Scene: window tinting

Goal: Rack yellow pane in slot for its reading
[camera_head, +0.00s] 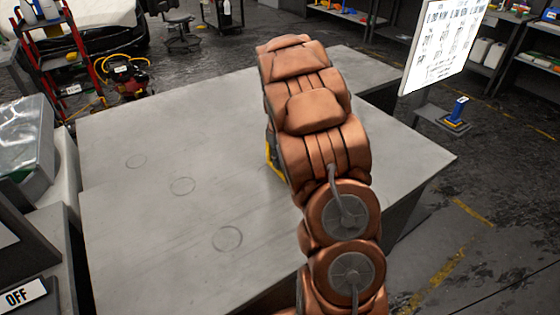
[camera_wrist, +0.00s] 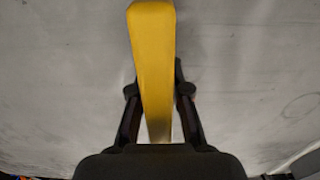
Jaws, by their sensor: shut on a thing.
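The yellow pane (camera_wrist: 152,60) shows edge-on in the wrist view, upright between the two fingers of my gripper (camera_wrist: 159,100). My gripper is shut on it. In the head view only a thin yellow strip of the pane (camera_head: 273,160) shows at the left side of my copper-coloured arm; my arm hides the rest and the gripper. The pane is over the grey table (camera_head: 130,215); I cannot tell whether it touches the top. I see no slotted rack in either view.
The table's left part is bare, with several faint drawn circles (camera_head: 227,239). A box with a clear cover (camera_head: 25,140) and an OFF sign (camera_head: 22,295) stand at the left. A white board with text (camera_head: 440,40) and a blue-handled tool (camera_head: 458,112) are at the right.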

